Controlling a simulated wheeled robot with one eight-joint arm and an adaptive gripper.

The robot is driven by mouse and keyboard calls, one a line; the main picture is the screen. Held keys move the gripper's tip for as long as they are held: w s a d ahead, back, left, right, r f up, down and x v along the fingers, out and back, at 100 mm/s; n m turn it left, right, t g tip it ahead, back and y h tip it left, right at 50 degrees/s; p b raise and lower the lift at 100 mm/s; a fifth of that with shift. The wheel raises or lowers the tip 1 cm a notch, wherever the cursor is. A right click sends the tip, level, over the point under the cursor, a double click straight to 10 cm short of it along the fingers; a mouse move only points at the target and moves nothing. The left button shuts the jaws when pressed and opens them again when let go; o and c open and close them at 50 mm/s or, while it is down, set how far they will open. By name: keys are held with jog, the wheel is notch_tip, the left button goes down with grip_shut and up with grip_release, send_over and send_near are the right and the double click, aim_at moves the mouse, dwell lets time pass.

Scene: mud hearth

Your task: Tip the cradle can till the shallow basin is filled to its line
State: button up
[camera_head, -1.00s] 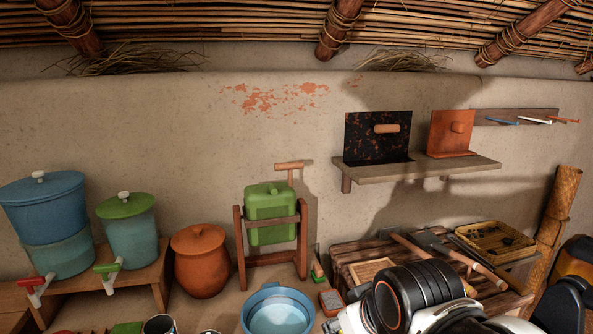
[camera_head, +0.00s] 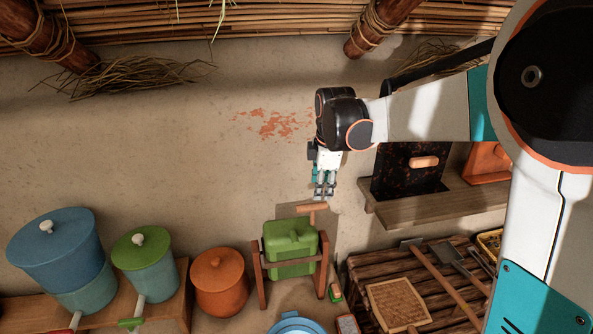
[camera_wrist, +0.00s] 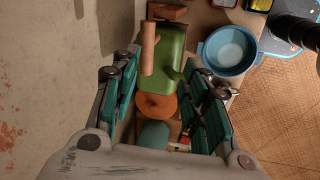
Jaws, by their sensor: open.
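The cradle can (camera_head: 290,240) is a green can hung in a brown wooden frame (camera_head: 261,282) against the mud wall. A wooden handle (camera_head: 312,207) rises at its back. My gripper (camera_head: 325,192) is open and empty, pointing down above the handle and apart from it. In the wrist view the handle (camera_wrist: 149,45) and the green can (camera_wrist: 172,52) show beyond the open fingers (camera_wrist: 160,90). The shallow blue basin (camera_head: 297,325) is cut off at the bottom of the head view. In the wrist view the basin (camera_wrist: 228,50) stands in front of the can; its line cannot be made out.
Blue (camera_head: 55,250) and green-lidded (camera_head: 145,260) dispensers stand at the left, with an orange clay pot (camera_head: 219,280) beside the cradle. A wall shelf (camera_head: 440,206) with a dark panel is close right of my gripper. A slatted table (camera_head: 445,290) with tools lies below it.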

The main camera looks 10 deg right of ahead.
aim_at(316, 204)
jog(key=shift+n, duration=0.9)
jog(key=x, duration=0.4)
jog(key=w+p+x, duration=0.1)
jog(key=x, duration=0.4)
jog(key=w+p+x, duration=0.1)
jog(key=x, duration=0.3)
jog(key=shift+w+f, duration=0.1)
jog(key=shift+w, duration=0.15)
grip_shut()
